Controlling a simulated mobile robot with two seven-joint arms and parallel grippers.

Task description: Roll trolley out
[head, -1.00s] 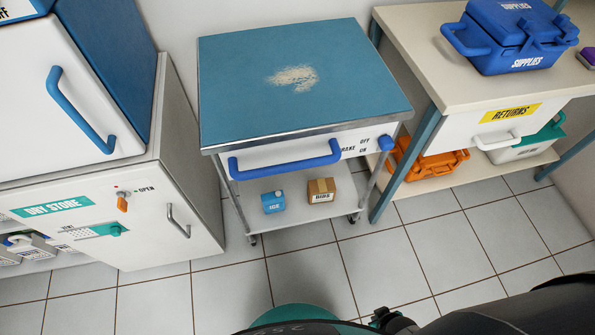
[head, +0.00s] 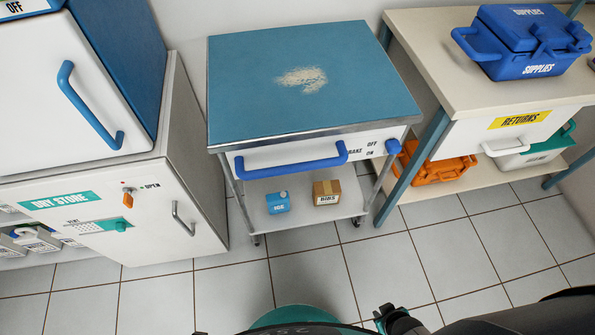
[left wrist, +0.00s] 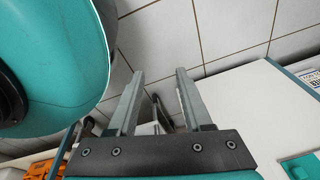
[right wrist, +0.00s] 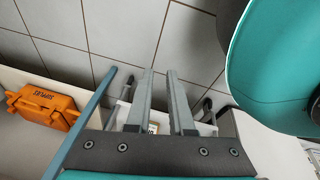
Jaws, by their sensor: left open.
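The trolley has a blue top (head: 330,100) with a worn pale patch. It stands between the dry-store cabinet and the supplies bench. Its white front carries a blue bar handle (head: 292,158) and a blue brake knob (head: 393,147) beside the OFF and ON labels. Its lower shelf (head: 300,214) holds a blue ICE box (head: 278,202) and a brown BIBS box (head: 327,192). My right gripper (right wrist: 161,72) has a narrow empty gap between its fingers; its arm shows at the head view's bottom edge, short of the trolley. My left gripper (left wrist: 160,71) is open and empty.
The DRY STORE cabinet (head: 140,225) stands close on the left. The bench (head: 435,80) on the right carries a blue supplies case (head: 525,45); an orange case (head: 437,168) sits on its lower shelf. The tiled floor (head: 430,255) in front of the trolley is clear.

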